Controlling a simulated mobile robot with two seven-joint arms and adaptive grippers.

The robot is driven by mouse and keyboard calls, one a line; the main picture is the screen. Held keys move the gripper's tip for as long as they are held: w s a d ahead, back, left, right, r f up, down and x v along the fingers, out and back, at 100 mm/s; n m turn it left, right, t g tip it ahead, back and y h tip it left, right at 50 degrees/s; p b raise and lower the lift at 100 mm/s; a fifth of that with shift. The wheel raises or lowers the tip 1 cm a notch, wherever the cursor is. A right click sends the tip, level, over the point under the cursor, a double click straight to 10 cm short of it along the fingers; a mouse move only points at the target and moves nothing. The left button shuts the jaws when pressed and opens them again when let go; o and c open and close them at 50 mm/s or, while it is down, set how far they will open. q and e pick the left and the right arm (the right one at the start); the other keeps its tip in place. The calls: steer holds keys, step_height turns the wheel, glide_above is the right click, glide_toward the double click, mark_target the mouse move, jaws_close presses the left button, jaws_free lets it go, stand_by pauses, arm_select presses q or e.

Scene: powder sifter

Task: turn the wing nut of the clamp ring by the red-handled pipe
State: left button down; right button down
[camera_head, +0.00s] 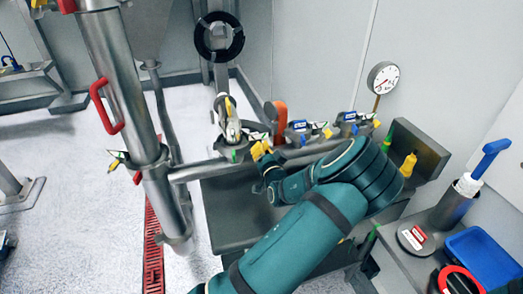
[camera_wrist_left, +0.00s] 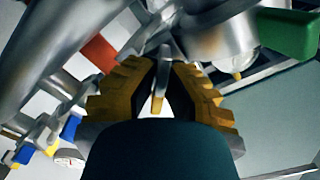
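The grey pipe (camera_head: 118,90) with a red handle (camera_head: 106,106) stands upright at the left of the head view. A clamp ring (camera_head: 141,160) sits around it. My left gripper (camera_head: 260,150) is beside the joint on the horizontal pipe (camera_head: 208,170), to the right of that upright pipe. In the left wrist view, its yellow ridged fingers (camera_wrist_left: 163,68) come together on both sides of a metal wing nut tab (camera_wrist_left: 158,95). They look shut on it, though the contact is partly hidden. My right gripper is not in view.
An orange-red handle (camera_head: 279,113) and several more clamps line the horizontal pipe. A round gauge (camera_head: 382,77) is near the wall. A blue tray (camera_head: 483,256) and a blue-handled brush (camera_head: 488,160) are at the right.

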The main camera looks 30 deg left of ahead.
arm_select(q)
steer(key=shift+r, duration=0.1)
steer(key=c, duration=1.1)
jaws_free()
steer(key=v, duration=1.2)
